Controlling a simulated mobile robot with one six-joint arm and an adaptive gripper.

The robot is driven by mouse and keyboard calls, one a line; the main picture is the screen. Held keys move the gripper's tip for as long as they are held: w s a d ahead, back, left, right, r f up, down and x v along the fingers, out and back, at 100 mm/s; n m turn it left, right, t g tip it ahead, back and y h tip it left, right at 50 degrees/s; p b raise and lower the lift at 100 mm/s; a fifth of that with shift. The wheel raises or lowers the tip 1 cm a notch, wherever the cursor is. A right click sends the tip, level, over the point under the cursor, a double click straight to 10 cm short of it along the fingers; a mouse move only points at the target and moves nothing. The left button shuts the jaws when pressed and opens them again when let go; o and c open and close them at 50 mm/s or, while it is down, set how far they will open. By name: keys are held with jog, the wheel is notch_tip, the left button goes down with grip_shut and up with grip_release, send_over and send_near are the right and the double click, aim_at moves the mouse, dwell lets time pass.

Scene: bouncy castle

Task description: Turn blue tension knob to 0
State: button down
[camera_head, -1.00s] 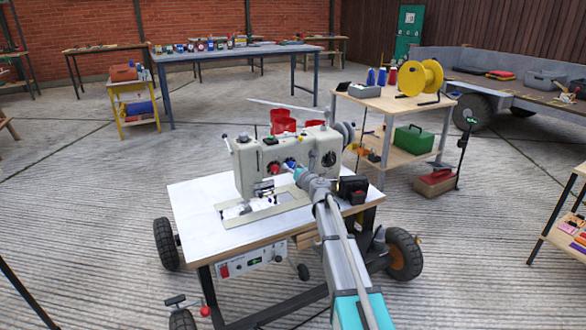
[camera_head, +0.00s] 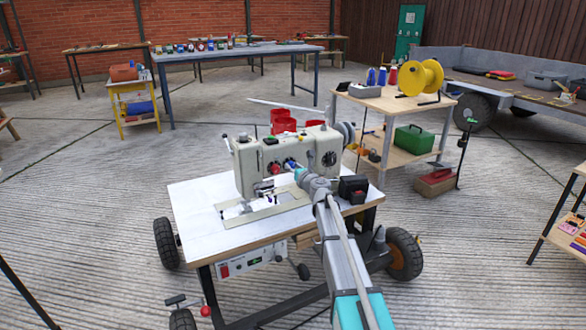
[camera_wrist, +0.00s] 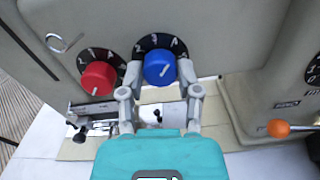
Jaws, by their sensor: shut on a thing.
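The blue tension knob (camera_wrist: 159,68) is on the front of the pale sewing machine (camera_head: 258,165). A black dial with white numbers shows around its top. A white line on its face slants up to the right; I cannot tell which number it marks. My gripper (camera_wrist: 160,78) is shut on the knob, one finger at each side, in the wrist view. The red knob (camera_wrist: 98,78) with its own dial is just left of it, apart from the fingers. In the head view my gripper (camera_head: 297,170) covers part of the machine's front.
An orange-tipped lever (camera_wrist: 278,128) is at the right in the wrist view. The machine stands on a wheeled table with a white top (camera_head: 197,205). Red containers (camera_head: 283,122) are behind it. A wooden table (camera_head: 375,98) with a yellow reel stands at the back right.

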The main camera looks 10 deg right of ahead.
jog(key=n, duration=0.3)
jog(key=shift+a+n, duration=0.1)
jog(key=shift+n, duration=0.3)
jog(key=shift+s+f+n+b, duration=0.1)
jog(key=shift+f+n+b, duration=0.05)
jog(key=shift+n, duration=7.65)
jog(key=shift+f+n+b, duration=0.15)
jog(key=shift+n, duration=7.65)
jog(key=shift+c, duration=1.5)
grip_release()
